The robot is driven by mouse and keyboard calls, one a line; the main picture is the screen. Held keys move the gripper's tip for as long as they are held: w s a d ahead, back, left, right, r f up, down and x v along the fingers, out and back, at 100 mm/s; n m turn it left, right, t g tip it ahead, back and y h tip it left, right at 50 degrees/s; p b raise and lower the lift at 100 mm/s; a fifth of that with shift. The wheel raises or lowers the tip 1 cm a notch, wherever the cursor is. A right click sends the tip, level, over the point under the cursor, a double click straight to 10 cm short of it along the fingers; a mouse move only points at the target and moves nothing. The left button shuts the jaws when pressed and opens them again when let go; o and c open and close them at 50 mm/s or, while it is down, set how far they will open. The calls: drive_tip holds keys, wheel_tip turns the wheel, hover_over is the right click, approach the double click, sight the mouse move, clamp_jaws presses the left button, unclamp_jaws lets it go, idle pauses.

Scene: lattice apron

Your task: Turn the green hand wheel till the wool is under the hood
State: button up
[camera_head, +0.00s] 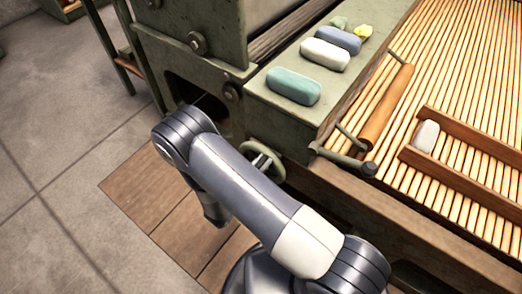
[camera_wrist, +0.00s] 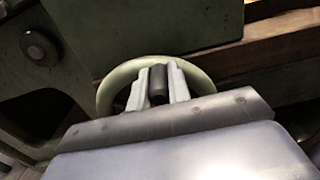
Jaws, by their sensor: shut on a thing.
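The green hand wheel (camera_head: 277,172) is on the side of the green machine, partly hidden behind my arm in the head view. In the wrist view its pale green rim (camera_wrist: 113,81) arches behind my gripper (camera_wrist: 158,88). The two light fingers are shut on the wheel's dark handle (camera_wrist: 158,80), one on each side. A small whitish block (camera_head: 427,136), which looks like the wool, lies on the slatted apron (camera_head: 462,80) between two wooden rails. The tall green housing (camera_head: 205,35) stands at the upper left; I cannot tell which part is the hood.
A teal block (camera_head: 293,86), a white block (camera_head: 325,54), a blue-grey block (camera_head: 339,40) and smaller green and yellow pieces lie on the machine's green ledge. A wooden roller (camera_head: 387,108) and a metal lever (camera_head: 345,158) are near the wheel. Floor at left is clear.

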sight(277, 166)
drive_tip(key=shift+s+d, duration=0.25)
drive_tip(key=shift+d, duration=0.05)
drive_tip(key=shift+f, duration=0.1)
drive_tip(key=shift+s+d+f+b, duration=0.95)
drive_tip(key=shift+d+f+b, duration=0.15)
drive_tip(key=shift+f, duration=0.05)
drive_tip(key=shift+r, duration=0.1)
drive_tip(key=shift+d, duration=0.1)
